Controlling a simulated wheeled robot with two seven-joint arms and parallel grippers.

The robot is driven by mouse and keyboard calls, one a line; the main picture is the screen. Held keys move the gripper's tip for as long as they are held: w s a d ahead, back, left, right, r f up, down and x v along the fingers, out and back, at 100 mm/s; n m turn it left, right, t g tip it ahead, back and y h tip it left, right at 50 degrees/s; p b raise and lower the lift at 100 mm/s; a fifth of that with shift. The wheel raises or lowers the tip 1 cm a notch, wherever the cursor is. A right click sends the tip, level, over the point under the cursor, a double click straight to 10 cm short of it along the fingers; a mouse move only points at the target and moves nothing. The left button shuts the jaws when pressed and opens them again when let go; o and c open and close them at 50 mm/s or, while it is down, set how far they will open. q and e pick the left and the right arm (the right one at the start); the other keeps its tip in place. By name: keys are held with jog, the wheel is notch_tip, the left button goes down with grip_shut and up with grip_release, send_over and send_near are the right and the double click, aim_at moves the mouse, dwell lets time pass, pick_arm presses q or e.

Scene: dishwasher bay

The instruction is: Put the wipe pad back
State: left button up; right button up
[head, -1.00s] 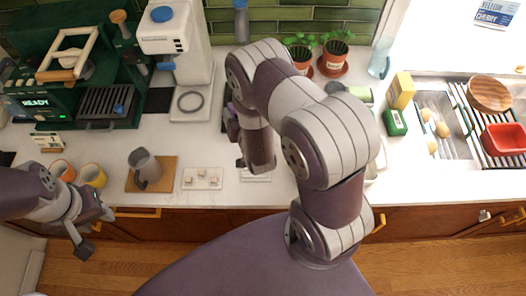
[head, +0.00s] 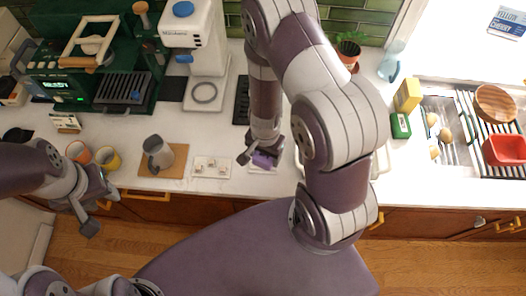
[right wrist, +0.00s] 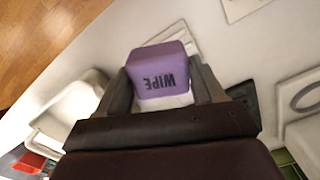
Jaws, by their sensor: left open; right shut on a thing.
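The wipe pad is a purple block with "WIPE" in dark letters and a white lower part; it shows in the right wrist view (right wrist: 160,72). My right gripper (right wrist: 163,88) is shut on it, with one finger on each side. In the head view, the purple pad (head: 265,159) shows at the tip of my right gripper (head: 260,155), close over a small white plate (head: 262,172) at the counter's front. I cannot tell whether the pad touches the plate. My left gripper (head: 100,210) is open and empty in front of the counter edge, below the cups.
A white card with small blocks (head: 212,167) lies left of the plate. A grey pitcher (head: 158,152) stands on a brown board. Orange and yellow cups (head: 107,158) are further left. A grinder (head: 196,40) stands behind. The sink racks are at right.

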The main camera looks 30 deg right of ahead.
jog(key=shift+w+d+f+p, duration=0.25)
jog(key=shift+w+f, duration=0.1)
jog(key=shift+w, duration=0.3)
jog(key=shift+w+d+f+p, duration=0.15)
jog(key=shift+w+d+f, duration=0.15)
jog(key=shift+w, duration=0.3)
notch_tip(320, 180, down, 4)
jog(key=shift+s+r+b, duration=0.1)
jog(key=shift+b, duration=0.25)
pick_arm(q)
jog(key=shift+s+d+r, duration=0.1)
jog(key=shift+r, duration=0.4)
pick_arm(e)
jog(key=shift+f, duration=0.25)
jog(key=o, duration=0.9)
jog(key=shift+o, duration=0.2)
jog(key=shift+r, duration=0.1)
